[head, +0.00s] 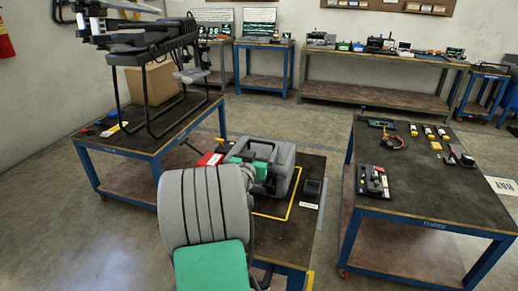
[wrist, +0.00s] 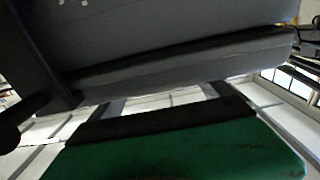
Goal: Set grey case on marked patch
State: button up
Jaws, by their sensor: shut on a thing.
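The grey case (head: 284,162), with a dark handle on top, is at the middle table. My gripper (head: 262,158) is shut on it, and my arm hides the near left part. In the wrist view the case (wrist: 180,50) fills the top, close up. The marked patch is a yellow outline (head: 291,203) on the dark table top. Its right side and near right corner show beside and in front of the case; the rest is hidden. The case overlaps the patch in the picture. I cannot tell whether it touches the table.
A red box (head: 209,159) lies left of the case. A small black box (head: 312,189) and a white label (head: 309,205) are right of the patch. The left table (head: 180,126) carries a drone on a black stand (head: 150,90). The right table (head: 410,205) holds tools and small parts.

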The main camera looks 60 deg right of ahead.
jog(key=shift+r, duration=0.2)
jog(key=shift+f, duration=0.15)
jog(key=o, duration=1.8)
jog(key=shift+f, duration=0.1)
jog(key=a+b, duration=0.1)
jog(key=a, duration=0.3)
jog(key=s+a+b, duration=0.1)
jog(key=a, duration=0.3)
jog(key=s+a+b, duration=0.1)
jog(key=a, duration=0.3)
